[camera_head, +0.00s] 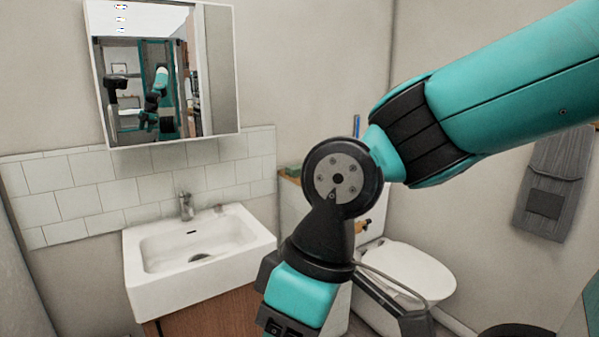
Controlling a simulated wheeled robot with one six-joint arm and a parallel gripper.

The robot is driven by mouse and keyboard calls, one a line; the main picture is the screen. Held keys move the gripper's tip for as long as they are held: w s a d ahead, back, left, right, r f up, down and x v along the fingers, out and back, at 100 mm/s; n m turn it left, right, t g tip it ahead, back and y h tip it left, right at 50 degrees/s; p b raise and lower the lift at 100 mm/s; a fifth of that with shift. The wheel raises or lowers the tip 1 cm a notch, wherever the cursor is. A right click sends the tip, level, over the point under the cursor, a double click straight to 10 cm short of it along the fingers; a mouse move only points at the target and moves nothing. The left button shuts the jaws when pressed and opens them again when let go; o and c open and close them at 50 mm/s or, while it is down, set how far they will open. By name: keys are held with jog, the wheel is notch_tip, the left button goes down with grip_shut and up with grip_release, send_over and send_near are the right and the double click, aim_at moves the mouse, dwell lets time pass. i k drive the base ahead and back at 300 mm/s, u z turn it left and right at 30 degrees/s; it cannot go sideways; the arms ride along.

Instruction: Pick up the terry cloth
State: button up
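A grey cloth (560,165), which looks like the terry cloth, hangs on the wall at the right, with a darker patch low on it. My gripper (305,290) is at the bottom middle, well to the left of the cloth and apart from it. Its black and teal body points down. The fingertips are not clearly visible, so I cannot tell whether it is open or shut. My teal arm crosses from the upper right and passes in front of the wall left of the cloth.
A white sink (150,285) with a tap (186,206) on a wooden cabinet stands at the left. A mirror cabinet (222,70) hangs above it. A white toilet (410,265) stands behind my gripper, at the right. A dark round object (515,331) shows at the bottom right.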

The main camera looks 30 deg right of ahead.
aim_at(293, 170)
jog(key=z, duration=0.85)
jog(key=k, duration=0.6)
jog(key=z, duration=0.6)
jog(key=i, duration=0.9)
jog(key=z, duration=0.45)
jog(key=i, duration=0.95)
jog(key=u, duration=0.45)
jog(key=i, duration=0.7)
jog(key=u, duration=1)
jog(key=i, duration=0.5)
jog(key=u, duration=0.45)
